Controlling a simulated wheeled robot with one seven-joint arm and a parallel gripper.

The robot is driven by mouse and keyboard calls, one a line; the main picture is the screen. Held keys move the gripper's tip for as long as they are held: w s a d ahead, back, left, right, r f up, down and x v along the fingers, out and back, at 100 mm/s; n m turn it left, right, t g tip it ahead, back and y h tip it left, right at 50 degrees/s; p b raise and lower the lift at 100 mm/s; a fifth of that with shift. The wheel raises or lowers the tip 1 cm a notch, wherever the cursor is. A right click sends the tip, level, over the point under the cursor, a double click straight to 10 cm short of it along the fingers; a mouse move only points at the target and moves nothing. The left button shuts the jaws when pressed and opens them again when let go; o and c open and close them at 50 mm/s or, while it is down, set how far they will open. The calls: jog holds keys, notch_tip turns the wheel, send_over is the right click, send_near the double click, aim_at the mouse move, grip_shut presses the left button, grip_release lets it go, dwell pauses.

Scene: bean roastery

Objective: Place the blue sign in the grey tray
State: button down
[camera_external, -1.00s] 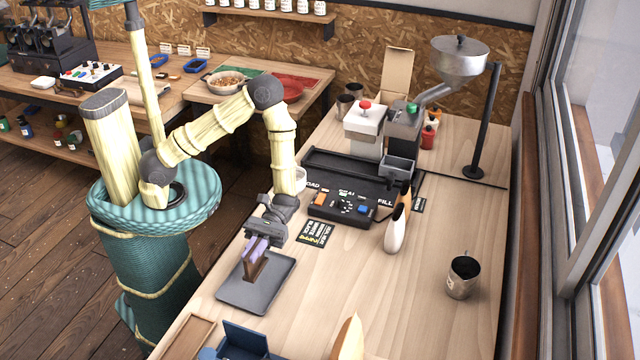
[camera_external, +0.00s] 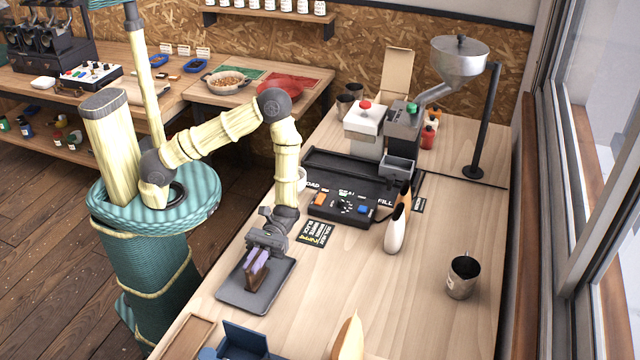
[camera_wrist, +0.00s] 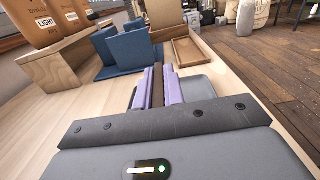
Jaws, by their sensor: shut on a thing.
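My gripper (camera_external: 259,263) has lavender fingers shut on a thin brown piece (camera_external: 256,278), which also shows between the fingers in the wrist view (camera_wrist: 157,88). It holds the piece upright over the middle of the grey tray (camera_external: 276,284); I cannot tell whether the piece touches the tray floor. The grey tray also shows beyond the fingers in the wrist view (camera_wrist: 196,88). A dark blue folded panel, perhaps the blue sign (camera_external: 243,338), stands on the table at the front edge of the outside view, apart from my gripper. It also shows in the wrist view (camera_wrist: 130,51).
A shallow wooden tray (camera_external: 185,338) lies near the table's left edge, close to the blue panel. A control box (camera_external: 343,207) and a black label card (camera_external: 315,234) lie behind the grey tray. A metal cup (camera_external: 462,278) stands at right. Table between is clear.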

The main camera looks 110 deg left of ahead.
jog(key=c, duration=1.5)
grip_release()
jog(key=shift+a+r, duration=0.1)
jog(key=shift+r, duration=0.05)
jog(key=a+b, duration=0.1)
jog(key=a, duration=1.1)
jog(key=shift+d, duration=0.15)
